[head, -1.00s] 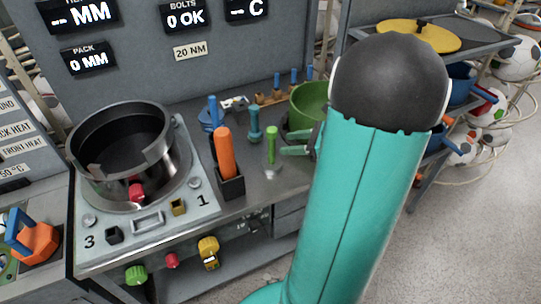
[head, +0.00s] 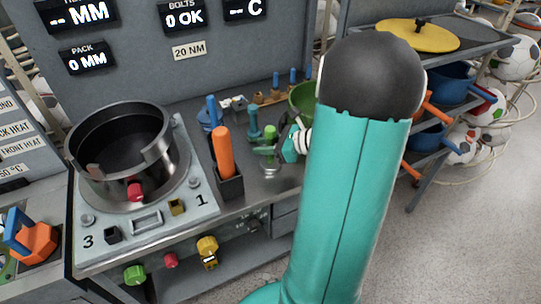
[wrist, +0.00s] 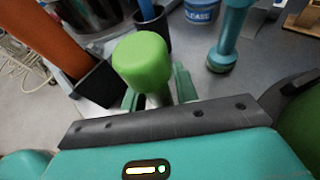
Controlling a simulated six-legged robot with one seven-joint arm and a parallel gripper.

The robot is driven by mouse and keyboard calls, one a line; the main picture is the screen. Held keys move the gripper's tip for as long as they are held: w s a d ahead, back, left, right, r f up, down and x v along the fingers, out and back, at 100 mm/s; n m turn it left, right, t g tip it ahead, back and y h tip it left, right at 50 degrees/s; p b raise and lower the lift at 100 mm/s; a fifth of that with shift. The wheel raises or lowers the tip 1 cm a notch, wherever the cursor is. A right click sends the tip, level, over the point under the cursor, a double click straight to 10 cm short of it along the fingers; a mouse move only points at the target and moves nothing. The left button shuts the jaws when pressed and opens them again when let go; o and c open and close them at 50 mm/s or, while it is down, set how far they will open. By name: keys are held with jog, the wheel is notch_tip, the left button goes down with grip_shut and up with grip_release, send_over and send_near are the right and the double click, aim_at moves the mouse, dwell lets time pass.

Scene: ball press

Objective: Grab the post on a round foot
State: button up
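The post with a green top (head: 271,132) stands upright on the bench, with a pale round foot (head: 270,171) below it. In the wrist view its green head (wrist: 142,58) is large and hides most of the stem. My gripper (head: 267,157) is at the post, below the green head. In the wrist view my gripper (wrist: 157,92) has one finger on each side of the stem. The fingers look apart, with a gap showing on the right side. Whether either finger touches the stem is hidden.
A teal post (head: 254,125) stands close behind. An orange handle (head: 223,150) rises from a black holder (head: 230,184) to the left. A green bowl (head: 303,98) is behind my arm. The round metal press pot (head: 125,150) is further left.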

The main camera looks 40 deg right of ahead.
grip_shut()
jog(key=shift+r, duration=0.15)
